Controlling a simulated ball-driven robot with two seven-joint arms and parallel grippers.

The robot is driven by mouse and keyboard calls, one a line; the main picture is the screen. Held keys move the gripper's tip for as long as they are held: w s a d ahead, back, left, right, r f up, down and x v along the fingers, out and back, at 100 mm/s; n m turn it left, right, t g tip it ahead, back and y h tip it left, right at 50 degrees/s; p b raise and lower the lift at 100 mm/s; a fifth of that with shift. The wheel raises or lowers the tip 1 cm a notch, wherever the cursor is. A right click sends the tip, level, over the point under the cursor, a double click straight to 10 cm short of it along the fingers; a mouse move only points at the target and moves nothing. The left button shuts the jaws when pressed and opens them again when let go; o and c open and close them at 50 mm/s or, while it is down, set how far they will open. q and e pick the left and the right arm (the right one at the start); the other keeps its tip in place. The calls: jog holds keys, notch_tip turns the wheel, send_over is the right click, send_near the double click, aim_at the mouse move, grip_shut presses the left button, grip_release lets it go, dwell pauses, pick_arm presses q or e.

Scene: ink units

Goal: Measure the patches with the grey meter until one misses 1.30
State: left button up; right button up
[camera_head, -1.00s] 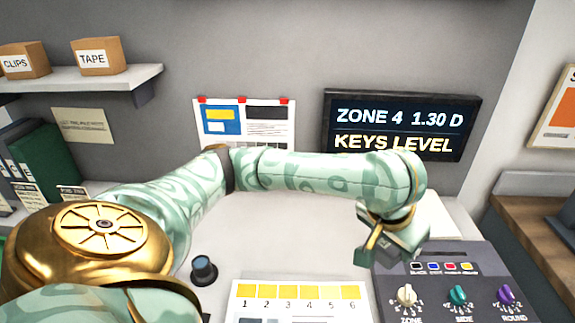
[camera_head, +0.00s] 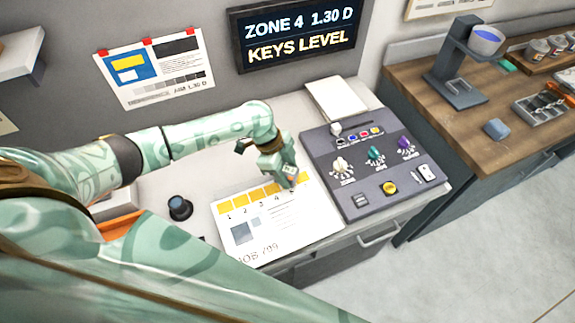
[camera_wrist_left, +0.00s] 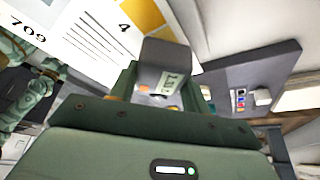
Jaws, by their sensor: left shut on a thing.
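My left gripper (camera_head: 280,166) is over the right end of the patch row, shut on the grey meter (camera_wrist_left: 165,60). The meter's small pale display shows digits that seem to start with 1.3; the last is unclear. The print sheet (camera_head: 285,230) lies on the counter with a row of numbered yellow patches (camera_head: 240,202). Patches 1 to 4 show; the gripper and meter cover the right end. In the left wrist view the number 4 and a yellow patch (camera_wrist_left: 146,14) show beside the meter. I cannot tell whether the meter touches the sheet. My right gripper is out of view.
A wall display (camera_head: 298,35) reads "ZONE 4 1.30 D" and "KEYS LEVEL". A grey console (camera_head: 350,198) with white, green and purple knobs and a yellow button stands right of the sheet. A wooden bench (camera_head: 440,125) is farther right.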

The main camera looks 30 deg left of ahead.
pick_arm(q)
notch_tip(320, 180, down, 2)
jog(key=shift+w+f+b, duration=0.15)
jog(key=shift+b, duration=0.85)
jog(key=shift+p, duration=0.35)
jog(key=shift+f, duration=0.2)
jog(key=shift+r, duration=0.15)
dwell(0.5)
